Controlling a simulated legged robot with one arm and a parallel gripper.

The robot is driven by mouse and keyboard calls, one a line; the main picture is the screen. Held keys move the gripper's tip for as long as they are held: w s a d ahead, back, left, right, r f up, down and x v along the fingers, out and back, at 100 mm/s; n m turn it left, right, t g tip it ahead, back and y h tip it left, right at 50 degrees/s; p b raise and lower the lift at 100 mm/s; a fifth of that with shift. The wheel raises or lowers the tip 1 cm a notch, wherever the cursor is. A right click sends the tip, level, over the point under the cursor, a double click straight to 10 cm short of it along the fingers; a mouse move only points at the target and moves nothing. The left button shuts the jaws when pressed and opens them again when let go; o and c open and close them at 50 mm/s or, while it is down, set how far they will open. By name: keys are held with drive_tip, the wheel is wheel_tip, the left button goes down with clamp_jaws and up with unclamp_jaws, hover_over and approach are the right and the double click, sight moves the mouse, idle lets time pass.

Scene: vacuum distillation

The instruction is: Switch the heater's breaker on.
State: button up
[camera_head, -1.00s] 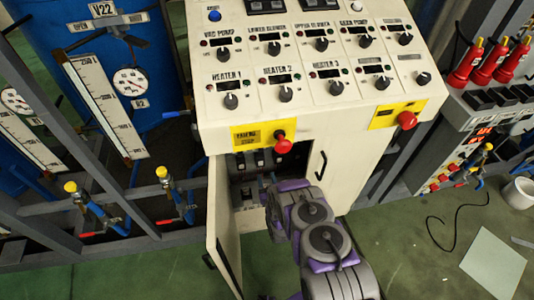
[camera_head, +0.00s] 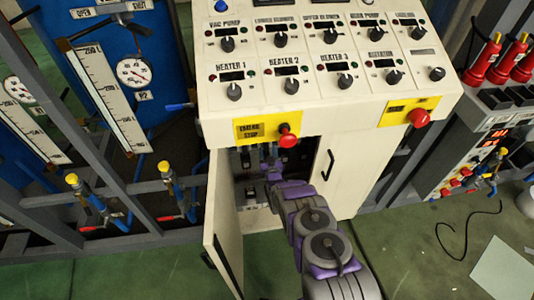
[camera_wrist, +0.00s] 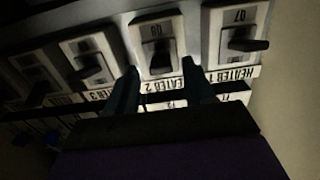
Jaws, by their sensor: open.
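Several breakers show in a row in the wrist view, with their labels upside down. The HEATER 1 breaker (camera_wrist: 232,38) is at the right with its dark lever sticking out. The HEATER 2 breaker (camera_wrist: 155,42) is in the middle, and the HEATER 3 breaker (camera_wrist: 87,58) is to its left. My gripper (camera_wrist: 160,74) is open, its two fingers apart in front of the lower part of the HEATER 2 breaker. Contact with its lever cannot be told. In the head view my gripper (camera_head: 272,170) reaches into the open cabinet below the control panel, partly hiding the breakers.
The cabinet door (camera_head: 224,225) stands open left of my arm; the right door (camera_head: 334,175) is shut. Above the opening are a sloped panel (camera_head: 310,112) with knobs and a red emergency button (camera_head: 288,140). The cabinet interior is dark.

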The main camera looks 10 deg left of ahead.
drive_tip(key=shift+w+f, duration=0.1)
drive_tip(key=shift+w, duration=0.15)
drive_tip(key=shift+a, duration=0.1)
drive_tip(key=shift+a, duration=0.15)
